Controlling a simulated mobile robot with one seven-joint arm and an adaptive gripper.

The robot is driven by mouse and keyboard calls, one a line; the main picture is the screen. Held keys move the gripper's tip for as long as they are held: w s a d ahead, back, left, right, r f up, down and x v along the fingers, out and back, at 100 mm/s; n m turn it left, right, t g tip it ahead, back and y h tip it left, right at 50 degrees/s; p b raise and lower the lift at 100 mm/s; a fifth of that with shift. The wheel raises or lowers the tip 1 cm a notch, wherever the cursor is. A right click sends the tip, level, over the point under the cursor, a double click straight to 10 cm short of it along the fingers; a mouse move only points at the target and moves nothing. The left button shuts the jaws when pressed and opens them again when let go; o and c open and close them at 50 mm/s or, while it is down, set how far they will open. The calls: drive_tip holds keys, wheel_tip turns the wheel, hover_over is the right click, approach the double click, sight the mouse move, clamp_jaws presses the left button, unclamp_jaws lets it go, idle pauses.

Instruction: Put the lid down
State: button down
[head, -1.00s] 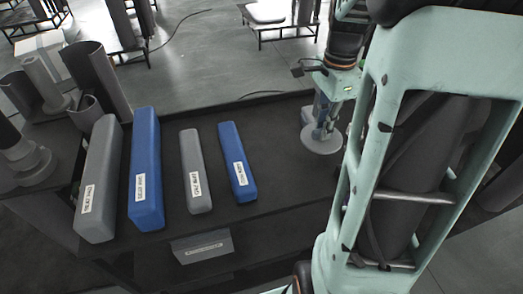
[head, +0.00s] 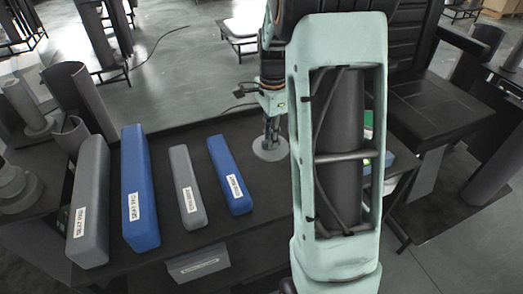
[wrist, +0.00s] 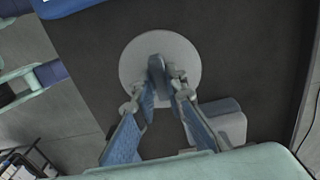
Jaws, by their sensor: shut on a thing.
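The lid is a round grey disc with a raised handle. In the wrist view the lid (wrist: 135,68) lies under my gripper (wrist: 163,92), whose fingers are shut on its handle. In the head view the lid (head: 268,152) is at the right part of the dark table (head: 200,232), below my gripper (head: 270,135). The lid looks level and at or just above the table top; I cannot tell whether it touches. My arm hides the table to the right of it.
Two blue bars and two grey bars, including the nearest blue bar (head: 230,175), lie left of the lid. Grey cylinders (head: 78,88) stand at the far left. In the wrist view a grey block (wrist: 226,120) is close to the lid. Dark table top is bare between bars and lid.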

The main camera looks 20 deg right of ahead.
sight(262, 143)
drive_tip(key=w+f, duration=0.1)
drive_tip(key=a+f, duration=0.1)
drive_tip(key=w+f, duration=0.1)
drive_tip(key=f, duration=0.1)
drive_tip(key=shift+w+a, duration=0.3)
drive_tip(key=shift+w+f, duration=0.15)
drive_tip(key=shift+f, duration=1.35)
drive_tip(key=shift+f+b, duration=0.25)
drive_tip(key=shift+b, duration=0.05)
drive_tip(key=c, duration=2)
unclamp_jaws()
drive_tip(key=shift+o, duration=0.2)
drive_tip(key=shift+r, duration=0.1)
wheel_tip(262, 143, up, 12)
drive_tip(key=shift+r+p, duration=0.15)
drive_tip(key=shift+p, duration=0.45)
